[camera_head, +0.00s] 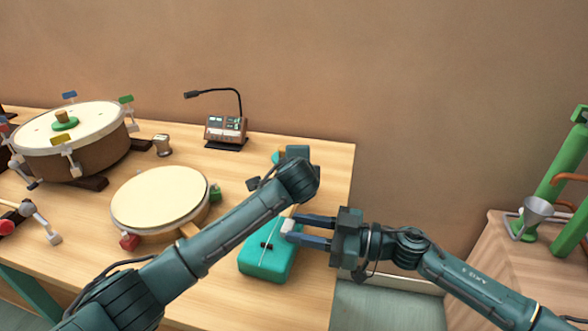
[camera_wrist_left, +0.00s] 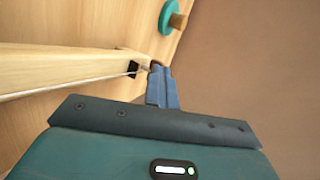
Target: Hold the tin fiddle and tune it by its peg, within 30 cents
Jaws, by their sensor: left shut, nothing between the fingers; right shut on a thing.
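The tin fiddle's teal box body (camera_head: 262,262) lies at the table's front right, with a dark bridge on top. Its pale wooden neck (camera_wrist_left: 60,70) and string fill the left of the left wrist view, with a black block near the neck's end. My left gripper (camera_wrist_left: 161,90) is shut and empty beside that end, at a small brownish part that may be the peg. In the head view, my left arm hides most of the neck. My right gripper (camera_head: 290,229) is shut on a pale block at the fiddle body's upper right; its attachment is unclear.
A teal disc with a wooden stub (camera_wrist_left: 172,18) lies beyond the neck. A cream drum (camera_head: 160,198) and a larger drum (camera_head: 72,140) stand left. A box with a gooseneck microphone (camera_head: 226,130) stands behind. A side cabinet (camera_head: 493,250) holds a funnel and green pipes.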

